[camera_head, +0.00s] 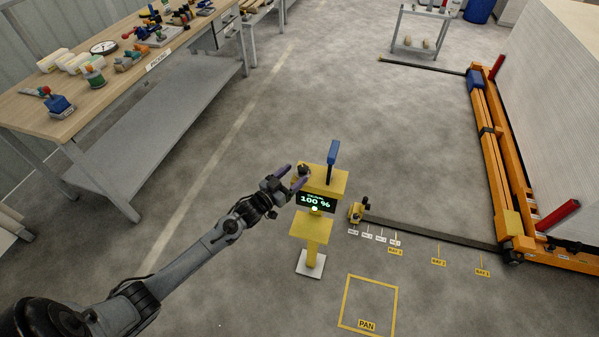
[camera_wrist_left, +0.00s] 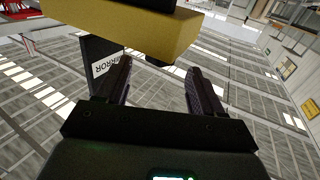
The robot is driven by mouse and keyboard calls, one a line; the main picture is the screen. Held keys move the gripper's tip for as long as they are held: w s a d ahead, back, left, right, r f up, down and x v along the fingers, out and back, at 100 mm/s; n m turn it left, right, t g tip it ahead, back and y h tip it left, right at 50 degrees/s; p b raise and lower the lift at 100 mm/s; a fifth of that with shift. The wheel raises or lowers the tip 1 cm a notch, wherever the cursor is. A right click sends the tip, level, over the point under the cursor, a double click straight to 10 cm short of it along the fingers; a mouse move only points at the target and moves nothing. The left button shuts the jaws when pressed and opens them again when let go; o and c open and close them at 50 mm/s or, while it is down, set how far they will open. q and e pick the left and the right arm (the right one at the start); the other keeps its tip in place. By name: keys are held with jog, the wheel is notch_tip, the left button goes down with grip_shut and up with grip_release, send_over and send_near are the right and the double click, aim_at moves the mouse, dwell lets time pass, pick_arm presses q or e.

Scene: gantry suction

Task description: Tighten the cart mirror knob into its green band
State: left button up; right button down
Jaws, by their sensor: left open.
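The yellow pedestal (camera_head: 325,182) stands on the floor with a screen (camera_head: 316,201) that reads 100 % in green. A small dark knob (camera_head: 304,168) sits at its top left; I cannot make out a separate green band. My left gripper (camera_head: 295,174), with purple fingers, is open beside the knob. I cannot tell whether it touches the knob. In the left wrist view the open fingers (camera_wrist_left: 160,88) point toward the yellow housing (camera_wrist_left: 150,35), and a dark plate with a MIRROR label (camera_wrist_left: 107,63) is partly behind one finger. My right gripper is out of view.
A blue lever (camera_head: 332,155) rises from the pedestal's top right. A workbench (camera_head: 110,72) with several small parts is at the left. An orange frame (camera_head: 496,165) with dark forks stands at the right. A yellow PAN square (camera_head: 368,277) marks clear floor in front.

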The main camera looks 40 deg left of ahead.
aim_at(298, 171)
pick_arm(q)
jog(key=shift+w+d, duration=0.15)
jog(key=shift+w, duration=1.55)
jog(key=c, duration=1.1)
jog(key=shift+o, duration=0.2)
jog(key=shift+b, duration=0.3)
jog(key=shift+h, duration=0.3)
jog(key=shift+a+f+m+h+b, duration=0.1)
jog(key=shift+a+m+h+b, duration=0.2)
jog(key=shift+m+h+b, duration=0.65)
jog(key=m+g+h+b, duration=0.2)
jog(key=h+b, duration=0.1)
jog(key=b, duration=0.1)
jog(key=m+g+h+b, duration=0.2)
jog(key=h+b, duration=0.1)
jog(key=b, duration=0.2)
jog(key=m+g+h+b, duration=0.1)
jog(key=m+h+b, duration=0.2)
jog(key=b, duration=0.1)
jog(key=shift+w+a+f+g+h+b, duration=0.1)
jog(key=shift+w+a+g+h+b, duration=0.15)
jog(key=shift+a+g+h+b, duration=0.15)
jog(key=shift+r+b, duration=0.2)
jog(key=shift+b, duration=0.35)
